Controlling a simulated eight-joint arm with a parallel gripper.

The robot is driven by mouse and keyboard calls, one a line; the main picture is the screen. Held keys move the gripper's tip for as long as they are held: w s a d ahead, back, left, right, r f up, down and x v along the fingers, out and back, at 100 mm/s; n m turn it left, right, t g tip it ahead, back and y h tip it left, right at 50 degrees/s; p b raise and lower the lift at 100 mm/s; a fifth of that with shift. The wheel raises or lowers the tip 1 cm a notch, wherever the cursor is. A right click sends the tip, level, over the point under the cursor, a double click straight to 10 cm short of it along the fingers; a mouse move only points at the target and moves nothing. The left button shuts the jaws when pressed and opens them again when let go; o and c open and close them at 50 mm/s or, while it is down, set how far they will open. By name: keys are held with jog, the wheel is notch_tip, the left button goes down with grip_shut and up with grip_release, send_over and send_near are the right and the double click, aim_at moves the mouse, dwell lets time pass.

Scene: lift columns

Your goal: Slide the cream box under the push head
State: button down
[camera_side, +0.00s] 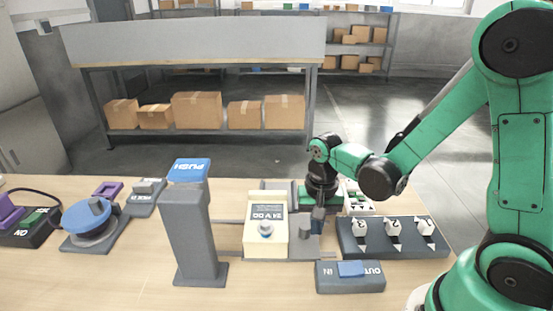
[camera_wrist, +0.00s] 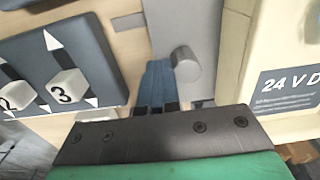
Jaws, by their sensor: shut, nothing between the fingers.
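The cream box (camera_side: 265,236) stands on a grey track to the right of the push column. It has a dark "24 V DC" label and a blue button on its top. In the wrist view the box (camera_wrist: 262,25) is at the right edge, partly cut off.
A dark panel with numbered sliders (camera_side: 393,238) is close to my gripper's right. A blue IN/OUT rocker switch (camera_side: 350,276) is in front. A blue round knob (camera_side: 87,217) and other controls are at the left. The track between box and column looks clear.

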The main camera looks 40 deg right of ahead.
aim_at(263, 217)
jog(key=shift+w+a, duration=3.8)
jog(key=shift+s+d, duration=0.2)
jog(key=shift+r, duration=3)
jog(key=shift+s+d+r, duration=0.1)
jog(key=shift+r, duration=0.1)
jog(key=s+r+n+t, duration=0.1)
jog(key=s+d+r+n+t, duration=0.1)
jog(key=r, duration=0.1)
jog(key=s+d+r+n+t, duration=0.1)
jog(key=n, duration=0.1)
jog(key=shift+s+d+r, duration=0.2)
jog(key=shift+d+r, duration=0.05)
jog(key=shift+s+d+r+n+t, duration=0.2)
jog(key=shift+s+d+n+t, duration=0.2)
jog(key=shift+s+n+t, duration=0.4)
jog(key=shift+s+d+r+n+t, duration=0.2)
jog(key=shift+s+d+n+t, duration=0.2)
jog(key=shift+s+n+t, duration=0.35)
jog(key=shift+s+d+r+n+t, duration=0.2)
jog(key=shift+s+d+n+t, duration=0.3)
jog(key=shift+n, duration=0.45)
